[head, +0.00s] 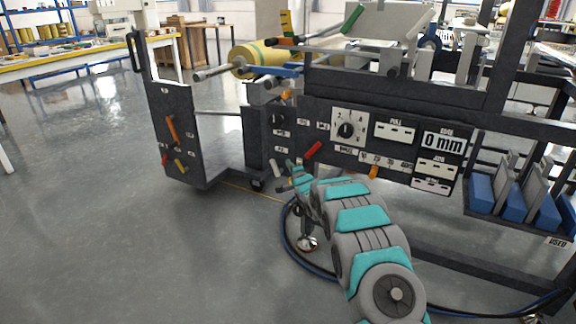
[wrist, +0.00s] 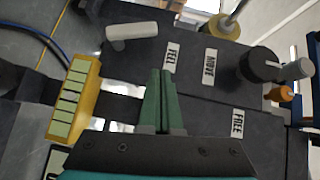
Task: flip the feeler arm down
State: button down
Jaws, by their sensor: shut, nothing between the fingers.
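In the wrist view a pale grey lever (wrist: 132,31) sticks out from the dark panel beside a label that reads like FEEL (wrist: 171,55); it looks like the feeler arm. It lies beyond and left of my fingertips, apart from them. In the head view a small pale grey lever (head: 277,168) shows just left of my gripper (head: 291,176), at the machine's lower left front. My gripper's green fingers (wrist: 161,78) are together and empty in the wrist view, pointing at the panel. In the head view my arm hides part of the panel's lower edge.
A black knob with a grey handle (wrist: 262,65) is at the right in the wrist view, near an orange knob (wrist: 281,94). A red lever (head: 313,150) is near my gripper. Open floor (head: 110,240) lies left.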

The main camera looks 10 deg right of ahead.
jog(key=v, duration=0.6)
jog(key=shift+s+r+b, duration=0.2)
jog(key=shift+r+b, duration=0.1)
jog(key=shift+r, duration=0.1)
jog(key=s+d+r+n+g+h, duration=0.2)
jog(key=s+d+r+n+g, duration=0.15)
jog(key=s, duration=0.95)
jog(key=s+d+r+n+g+h, duration=0.25)
jog(key=s+g, duration=0.25)
jog(key=s, duration=0.8)
jog(key=s+a+n+g, duration=0.1)
jog(key=s+n+g, duration=0.2)
jog(key=s, duration=1.2)
jog(key=s+a+n+g+y, duration=0.1)
jog(key=s+a+n+g, duration=0.1)
jog(key=s, duration=1.2)
jog(key=s+a+n+g, duration=0.1)
jog(key=s+n+g, duration=0.2)
jog(key=s, duration=1.2)
jog(key=shift+s+a+r+n+g, duration=0.2)
jog(key=shift+s+r+n+g, duration=0.15)
jog(key=shift+g, duration=0.5)
